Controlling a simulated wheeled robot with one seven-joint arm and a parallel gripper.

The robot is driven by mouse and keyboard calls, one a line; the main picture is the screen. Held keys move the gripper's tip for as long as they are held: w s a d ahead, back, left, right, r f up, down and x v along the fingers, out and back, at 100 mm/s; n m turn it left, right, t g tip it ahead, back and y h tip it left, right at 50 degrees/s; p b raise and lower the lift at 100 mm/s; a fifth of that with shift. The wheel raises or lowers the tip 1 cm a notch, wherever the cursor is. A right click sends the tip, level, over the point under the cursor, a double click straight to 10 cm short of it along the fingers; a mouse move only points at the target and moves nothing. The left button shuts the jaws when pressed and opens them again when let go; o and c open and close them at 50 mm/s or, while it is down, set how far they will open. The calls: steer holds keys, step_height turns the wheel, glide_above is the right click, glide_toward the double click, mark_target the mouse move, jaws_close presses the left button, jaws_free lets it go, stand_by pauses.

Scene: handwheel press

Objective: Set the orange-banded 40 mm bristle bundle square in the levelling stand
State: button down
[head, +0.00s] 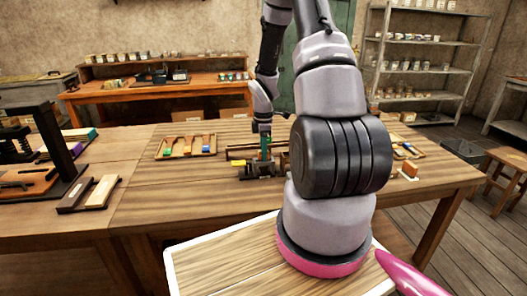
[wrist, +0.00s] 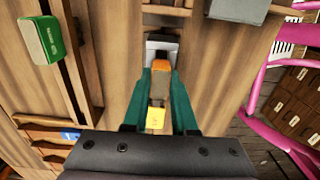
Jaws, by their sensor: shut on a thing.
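My gripper (head: 265,148) points down over the levelling stand (head: 264,170) on the middle table. In the wrist view its two teal fingers (wrist: 161,84) are shut on the orange-banded bristle bundle (wrist: 160,63). The orange part lies at the fingertips, with a grey-brown part nearer the palm. A small yellow piece (wrist: 156,118) shows between the fingers closer to the palm; I cannot tell what it belongs to. A pale metal part (wrist: 158,45) of the stand lies just beyond the fingertips. I cannot tell whether the bundle touches the stand.
A wooden tray (head: 186,148) with several coloured bundles lies left of the stand. A green block (wrist: 41,40) shows left in the wrist view. An orange-topped block (head: 410,169) stands at the table's right. A dark press (head: 58,150) stands at far left. The table front is clear.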

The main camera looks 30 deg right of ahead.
stand_by(0.4)
steer(key=c, duration=0.6)
jaws_free()
steer(key=shift+c, duration=0.2)
step_height(320, 180, up, 11)
steer(key=s+a+r+m+t, duration=0.2)
steer(key=s+a+r+m, duration=0.2)
steer(key=r, duration=0.5)
steer(key=s+a+r+m+t+y, duration=0.1)
steer(key=s+a+r+m+t, duration=0.1)
steer(key=s+a+r+m, duration=0.3)
steer(key=s+a+r+m+t+y, duration=0.1)
steer(key=s+a+r+m+t, duration=0.2)
steer(key=s+r+m, duration=0.7)
step_height(320, 180, up, 3)
steer(key=shift+s+a+f, duration=0.1)
steer(key=shift+s+a, duration=0.25)
steer(key=shift+a, duration=0.35)
